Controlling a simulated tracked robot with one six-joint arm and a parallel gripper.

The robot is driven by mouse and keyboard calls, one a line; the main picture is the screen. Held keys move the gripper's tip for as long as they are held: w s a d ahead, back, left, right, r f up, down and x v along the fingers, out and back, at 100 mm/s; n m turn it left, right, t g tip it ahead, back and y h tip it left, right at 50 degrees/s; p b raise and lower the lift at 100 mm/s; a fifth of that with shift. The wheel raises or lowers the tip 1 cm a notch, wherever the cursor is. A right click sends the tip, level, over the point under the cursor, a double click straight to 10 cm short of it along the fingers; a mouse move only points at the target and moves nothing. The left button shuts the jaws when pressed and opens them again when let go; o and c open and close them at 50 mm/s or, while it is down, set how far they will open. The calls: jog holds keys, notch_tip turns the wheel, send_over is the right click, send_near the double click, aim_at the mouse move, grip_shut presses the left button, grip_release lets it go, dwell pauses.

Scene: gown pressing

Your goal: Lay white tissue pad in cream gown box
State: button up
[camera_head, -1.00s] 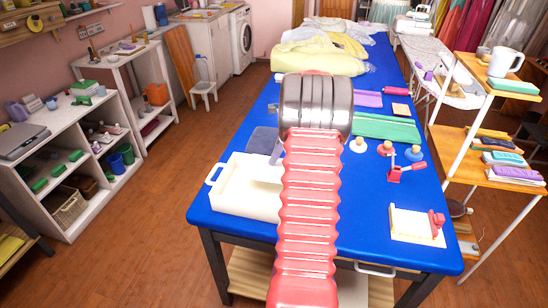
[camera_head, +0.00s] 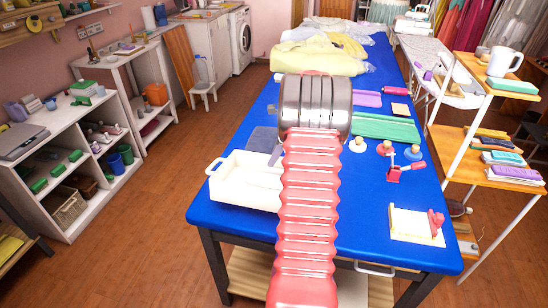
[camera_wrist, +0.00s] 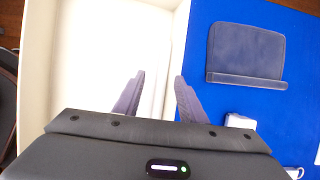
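The cream gown box (camera_head: 228,196) stands open on the blue table, left of my arm, and its right part is hidden by the arm. In the wrist view its right wall (camera_wrist: 180,40) runs close by my fingertips. My gripper (camera_wrist: 160,85) is over the right side of the box, its two grey fingers apart, with no held object visible between them. The inside of the box looks bright white; I cannot tell whether a white pad lies on its floor. A small white block (camera_wrist: 240,121) lies on the table right of the gripper; I cannot tell whether it is the tissue pad.
A slate-blue flat piece (camera_wrist: 246,53) lies beside the box. Right of my arm are a green cloth (camera_head: 386,130), several knobbed pieces, a red clamp (camera_head: 395,173) and a cream board (camera_head: 415,226). A shelf rack (camera_head: 490,145) stands at the table's right side.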

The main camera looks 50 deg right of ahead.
jog(key=shift+s+a+f, duration=0.25)
jog(key=shift+a+f, duration=0.1)
jog(key=shift+f, duration=0.3)
jog(key=shift+r, duration=0.55)
jog(key=v, duration=1.2)
jog(key=shift+w+d+r, duration=0.2)
jog(key=shift+d+r, duration=0.05)
jog(key=shift+w, duration=0.1)
